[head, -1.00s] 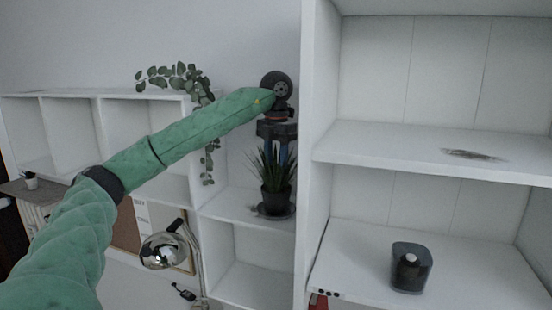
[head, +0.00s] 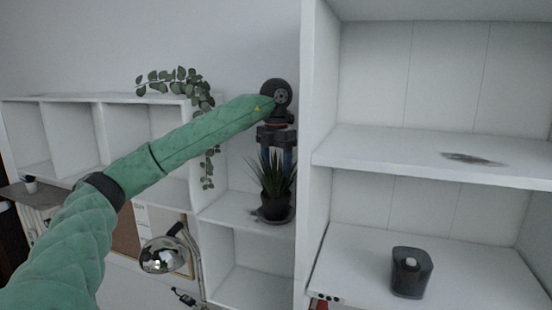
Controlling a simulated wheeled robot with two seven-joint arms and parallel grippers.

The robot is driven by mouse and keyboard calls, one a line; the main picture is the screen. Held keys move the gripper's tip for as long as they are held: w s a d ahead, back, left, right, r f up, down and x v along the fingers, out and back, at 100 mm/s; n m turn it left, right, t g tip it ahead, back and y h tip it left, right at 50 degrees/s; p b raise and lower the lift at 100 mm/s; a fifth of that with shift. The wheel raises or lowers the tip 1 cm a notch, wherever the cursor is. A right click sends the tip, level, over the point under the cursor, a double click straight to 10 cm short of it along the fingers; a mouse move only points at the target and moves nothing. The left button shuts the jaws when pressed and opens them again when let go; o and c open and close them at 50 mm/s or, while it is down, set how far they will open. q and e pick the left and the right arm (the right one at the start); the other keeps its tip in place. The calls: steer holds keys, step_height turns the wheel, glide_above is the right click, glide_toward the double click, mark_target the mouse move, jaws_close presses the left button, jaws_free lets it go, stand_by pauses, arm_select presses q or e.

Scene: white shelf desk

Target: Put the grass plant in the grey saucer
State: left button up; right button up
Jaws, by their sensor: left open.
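The grass plant (head: 273,176), with spiky green leaves and a dark pot, stands upright in the small white cubby left of the tall shelf. The grey saucer (head: 287,218) shows as a dark rim around the base of the pot. The pot appears to be on it, but I cannot tell if it sits fully flat. My left gripper (head: 277,158) points down from above, open, with its fingers behind and among the upper leaves. The leaves partly hide the fingertips, so I cannot see whether they touch the plant. My right gripper is not in view.
The tall white shelf's side panel (head: 316,150) rises close to the right of the plant. A dark cup-like holder (head: 411,273) stands on its lower board. A trailing plant (head: 180,80) hangs left of my gripper. A chrome lamp (head: 163,254) is below left.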

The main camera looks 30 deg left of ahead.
arm_select(q)
steer(key=shift+r, duration=0.15)
steer(key=shift+r+b, duration=0.3)
steer(key=shift+r, duration=0.7)
steer(key=shift+r+b, duration=0.45)
steer(key=shift+r, duration=1.75)
steer(key=shift+r+b, duration=0.5)
steer(key=shift+r, duration=2.25)
